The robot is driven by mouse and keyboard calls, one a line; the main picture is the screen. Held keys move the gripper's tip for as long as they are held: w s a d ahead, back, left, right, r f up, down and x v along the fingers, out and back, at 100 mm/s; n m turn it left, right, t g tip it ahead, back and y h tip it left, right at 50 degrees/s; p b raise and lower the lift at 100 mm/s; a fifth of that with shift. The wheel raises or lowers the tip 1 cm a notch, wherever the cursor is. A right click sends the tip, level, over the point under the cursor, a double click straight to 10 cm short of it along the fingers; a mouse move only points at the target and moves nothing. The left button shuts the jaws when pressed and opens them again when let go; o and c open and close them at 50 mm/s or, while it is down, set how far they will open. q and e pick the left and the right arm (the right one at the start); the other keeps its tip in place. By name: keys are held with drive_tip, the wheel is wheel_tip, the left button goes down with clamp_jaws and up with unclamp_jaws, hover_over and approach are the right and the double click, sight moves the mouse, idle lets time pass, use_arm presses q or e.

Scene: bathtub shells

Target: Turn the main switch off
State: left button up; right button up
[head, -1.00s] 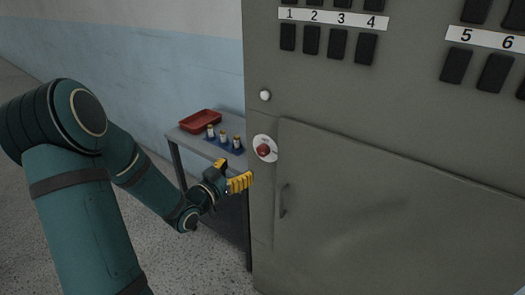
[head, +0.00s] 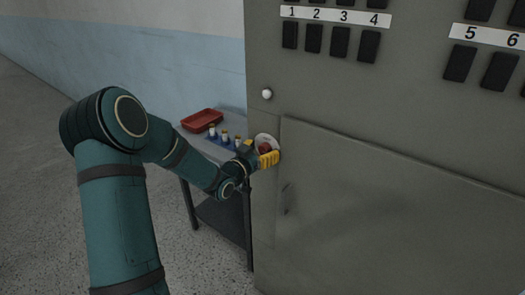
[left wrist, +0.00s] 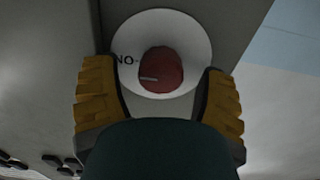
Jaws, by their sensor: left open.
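The main switch is a red knob (head: 264,147) on a round white plate on the grey cabinet front. In the left wrist view the red knob (left wrist: 160,70) sits on its white plate (left wrist: 185,28), with the letters "NO" showing at its left. My left gripper (head: 269,158) is at the knob and partly covers it in the head view. In the left wrist view its yellow fingers (left wrist: 160,92) are open, one on each side of the knob, with gaps between them and it. My right gripper is not in view.
The grey cabinet (head: 400,230) has a door with a handle (head: 285,199), a small white lamp (head: 267,94) and several black switches (head: 314,39) above. A table at its left holds a red tray (head: 202,121) and several small bottles (head: 225,135).

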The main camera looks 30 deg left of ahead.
use_arm(q)
drive_tip(key=c, duration=1.2)
drive_tip(key=n, duration=0.3)
drive_tip(key=shift+a+n+b, duration=0.1)
drive_tip(key=shift+n+b, duration=0.25)
drive_tip(key=shift+n, duration=0.05)
drive_tip(key=n, duration=0.4)
drive_tip(key=shift+n, duration=0.3)
drive_tip(key=n+p, duration=0.2)
drive_tip(key=n, duration=0.3)
drive_tip(key=shift+a, duration=0.1)
drive_tip(key=n+p, duration=0.1)
drive_tip(key=n, duration=0.2)
drive_tip(key=shift+n+p, duration=0.35)
drive_tip(key=shift+n, duration=0.25)
drive_tip(key=shift+f, duration=0.1)
